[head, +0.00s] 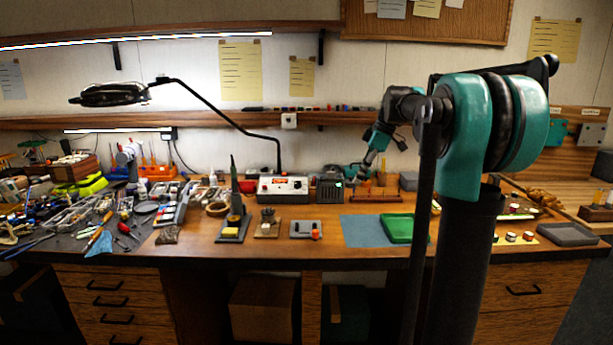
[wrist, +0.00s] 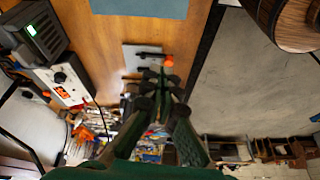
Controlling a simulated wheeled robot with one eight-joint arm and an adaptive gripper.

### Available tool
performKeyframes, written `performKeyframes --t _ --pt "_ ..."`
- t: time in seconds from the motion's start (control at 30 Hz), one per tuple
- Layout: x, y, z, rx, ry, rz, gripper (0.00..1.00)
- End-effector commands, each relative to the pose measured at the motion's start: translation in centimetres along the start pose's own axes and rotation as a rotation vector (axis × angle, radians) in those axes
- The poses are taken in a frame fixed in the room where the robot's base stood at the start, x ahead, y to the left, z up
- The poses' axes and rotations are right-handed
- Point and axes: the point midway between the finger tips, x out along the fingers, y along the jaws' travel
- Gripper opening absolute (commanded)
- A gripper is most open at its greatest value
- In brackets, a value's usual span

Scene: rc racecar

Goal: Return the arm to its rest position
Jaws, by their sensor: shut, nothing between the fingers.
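My arm, teal and black, stands at the right of the head view and reaches back over the workbench (head: 270,252). My gripper (head: 368,168) hangs above the back of the bench, beside the dark box with a green light (head: 329,188). In the wrist view my gripper (wrist: 158,88) shows its dark fingers brought together with nothing between them. Beyond the fingertips lies a small grey plate (wrist: 137,53) with an orange-tipped part (wrist: 168,60); they look apart from it. Part of the gripper is small and hard to make out in the head view.
A white control box (head: 282,188) and a lamp arm (head: 215,115) stand at the back. A green tray (head: 397,228) lies on a blue mat (head: 362,231). Tools crowd the left side. A grey tray (head: 567,234) sits at the right. The front middle of the bench is mostly clear.

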Motion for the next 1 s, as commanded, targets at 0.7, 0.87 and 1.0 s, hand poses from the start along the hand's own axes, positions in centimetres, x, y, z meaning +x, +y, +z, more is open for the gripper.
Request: performKeyframes --t 0.7,0.87,1.0 --pt "18.9 -17.9 11.7 0.937 -0.086 0.357 0.0" --pt "23.4 -23.8 15.2 1.172 -0.037 0.473 0.0" --pt "25.3 -26.7 17.0 1.287 -0.001 0.528 0.0"
